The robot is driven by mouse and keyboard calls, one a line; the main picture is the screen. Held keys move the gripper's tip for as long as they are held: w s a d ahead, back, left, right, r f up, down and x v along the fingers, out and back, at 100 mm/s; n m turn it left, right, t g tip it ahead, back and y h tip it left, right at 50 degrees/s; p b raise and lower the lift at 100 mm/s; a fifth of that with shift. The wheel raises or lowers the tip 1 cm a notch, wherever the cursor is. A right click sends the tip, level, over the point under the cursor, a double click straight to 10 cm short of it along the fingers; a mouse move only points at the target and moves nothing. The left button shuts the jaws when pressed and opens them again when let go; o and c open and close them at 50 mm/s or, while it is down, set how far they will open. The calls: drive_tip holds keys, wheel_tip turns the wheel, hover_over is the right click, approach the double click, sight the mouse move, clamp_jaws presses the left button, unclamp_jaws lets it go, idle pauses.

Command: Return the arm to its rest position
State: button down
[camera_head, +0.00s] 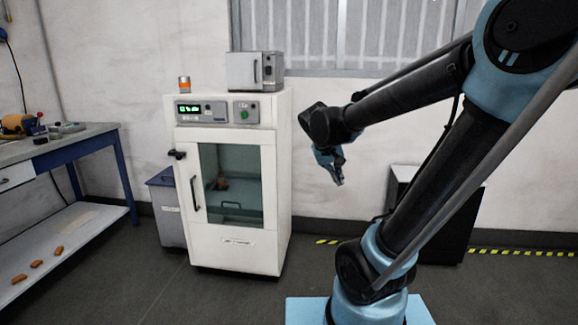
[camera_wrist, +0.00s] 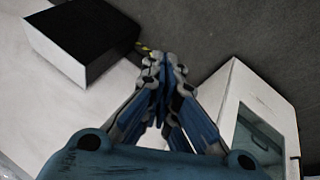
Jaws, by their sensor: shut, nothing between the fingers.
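My arm (camera_head: 432,190) rises from its blue base at the right of the head view and bends back at the elbow at the upper right. Its forearm reaches left and down to the wrist. My gripper (camera_head: 338,178) hangs in free air in front of the pale wall, to the right of the white cabinet. In the wrist view my gripper (camera_wrist: 163,62) has its fingertips together, with nothing between them. It touches nothing that I can see.
The white cabinet (camera_head: 233,248) has a glass door, closed, with a grey box (camera_head: 255,71) and an orange-banded jar (camera_head: 184,84) on top. A black-sided box (camera_head: 440,240) stands behind my arm. A workbench (camera_head: 75,146) is at the left. Open floor lies between.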

drive_tip(key=s+d+f+g+y, duration=0.1)
drive_tip(key=s+f+y, duration=0.1)
drive_tip(key=s+f, duration=0.3)
drive_tip(key=s+d+f+m+y, duration=0.1)
drive_tip(key=s+f, duration=0.5)
drive_tip(key=s, duration=0.7)
drive_tip(key=shift+s+d+f+g+y, duration=0.15)
drive_tip(key=shift+s+d+g+y, duration=0.2)
drive_tip(key=shift+y, duration=0.35)
